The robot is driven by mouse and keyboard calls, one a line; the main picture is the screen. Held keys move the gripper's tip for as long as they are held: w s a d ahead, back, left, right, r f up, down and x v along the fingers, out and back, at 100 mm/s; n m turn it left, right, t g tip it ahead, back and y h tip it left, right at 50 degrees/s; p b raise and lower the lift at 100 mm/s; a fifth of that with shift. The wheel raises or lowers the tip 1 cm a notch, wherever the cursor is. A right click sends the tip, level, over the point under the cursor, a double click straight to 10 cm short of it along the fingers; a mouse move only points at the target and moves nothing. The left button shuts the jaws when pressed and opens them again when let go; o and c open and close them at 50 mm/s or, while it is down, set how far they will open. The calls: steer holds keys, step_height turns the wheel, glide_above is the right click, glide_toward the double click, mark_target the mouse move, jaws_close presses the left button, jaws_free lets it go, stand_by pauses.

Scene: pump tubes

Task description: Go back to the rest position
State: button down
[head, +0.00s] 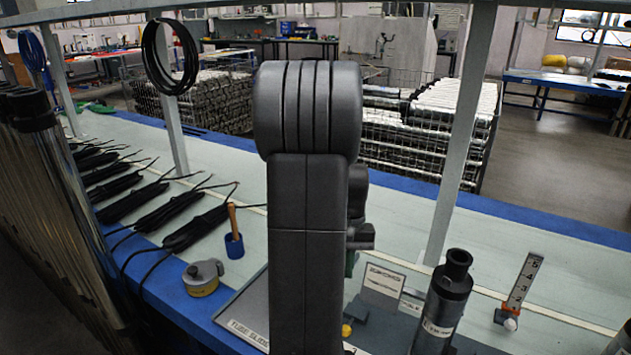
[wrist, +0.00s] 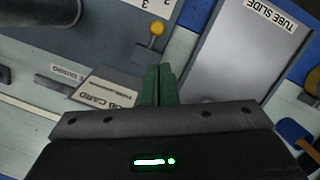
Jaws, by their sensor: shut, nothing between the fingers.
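My gripper (wrist: 158,82) shows in the wrist view as two green fingers pressed together, with nothing between them. It is above the bench, between the grey tube slide tray (wrist: 228,50) and the job card (wrist: 108,90). In the head view my dark arm stands upright in the middle and hides most of the gripper. The job card stand (head: 383,284) is just right of the arm. The tube slide tray (head: 243,308) shows at the arm's lower left.
A black pump cylinder (head: 443,305) stands at the right, with a numbered marker (head: 522,282) beyond it. A tape-like canister (head: 203,278) and a blue brush pot (head: 234,245) are at the left. A yellow knob (wrist: 156,28) sits near the fingers. Shelf posts (head: 455,140) rise behind.

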steer(key=shift+f, duration=0.1)
steer(key=b+x, duration=0.2)
steer(key=x, duration=1.2)
steer(key=shift+s+b, duration=0.1)
steer(key=shift+b, duration=0.25)
steer(key=shift+w+d, duration=0.3)
steer(key=shift+w, duration=0.45)
steer(key=shift+w+d+r, duration=0.15)
steer(key=shift+w+r, duration=0.1)
steer(key=shift+w, duration=0.05)
steer(key=shift+s, duration=0.1)
